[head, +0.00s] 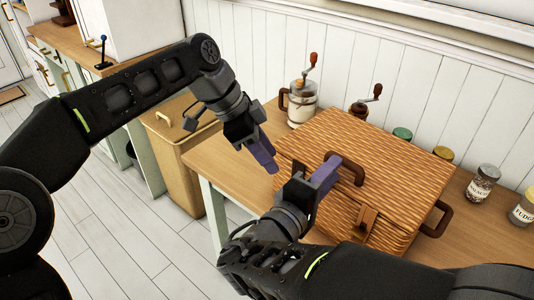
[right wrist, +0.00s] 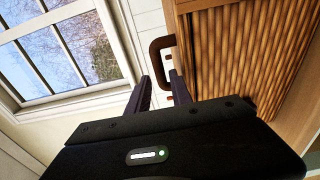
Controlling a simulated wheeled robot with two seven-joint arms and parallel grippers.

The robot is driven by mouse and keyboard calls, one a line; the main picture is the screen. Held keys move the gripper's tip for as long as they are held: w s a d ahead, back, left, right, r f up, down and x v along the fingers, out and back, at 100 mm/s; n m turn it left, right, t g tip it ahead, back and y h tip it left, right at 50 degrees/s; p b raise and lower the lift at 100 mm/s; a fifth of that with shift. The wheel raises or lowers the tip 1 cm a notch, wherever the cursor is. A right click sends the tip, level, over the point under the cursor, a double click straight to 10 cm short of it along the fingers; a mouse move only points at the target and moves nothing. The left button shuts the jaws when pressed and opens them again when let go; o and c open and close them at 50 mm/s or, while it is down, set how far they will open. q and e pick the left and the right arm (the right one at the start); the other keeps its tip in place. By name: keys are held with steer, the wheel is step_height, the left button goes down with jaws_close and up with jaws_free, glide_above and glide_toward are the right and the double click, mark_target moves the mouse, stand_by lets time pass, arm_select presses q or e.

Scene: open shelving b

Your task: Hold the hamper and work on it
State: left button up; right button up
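The woven wicker hamper (head: 370,150) stands on the wooden counter with its lid down. A brown strap or latch (head: 367,217) shows on its front. One brown handle (head: 352,172) is at its near left, another (head: 438,222) at its right. My right gripper (head: 328,172) is beside the near-left handle. In the right wrist view its fingers (right wrist: 158,90) are apart, with the handle (right wrist: 157,60) at their tips; I cannot tell if they touch it. My left gripper (head: 270,160) is in the air left of the hamper, holding nothing visible; its finger gap is unclear.
Two hand-crank grinders (head: 301,100) (head: 362,105) stand behind the hamper by the wall. Several lidded jars (head: 482,183) stand along the back right. The counter (head: 232,172) is clear left of the hamper. A tan bin (head: 178,160) stands on the floor at left.

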mark_target(344, 158)
steer(key=shift+x, duration=3.9)
steer(key=shift+c, duration=0.3)
jaws_close()
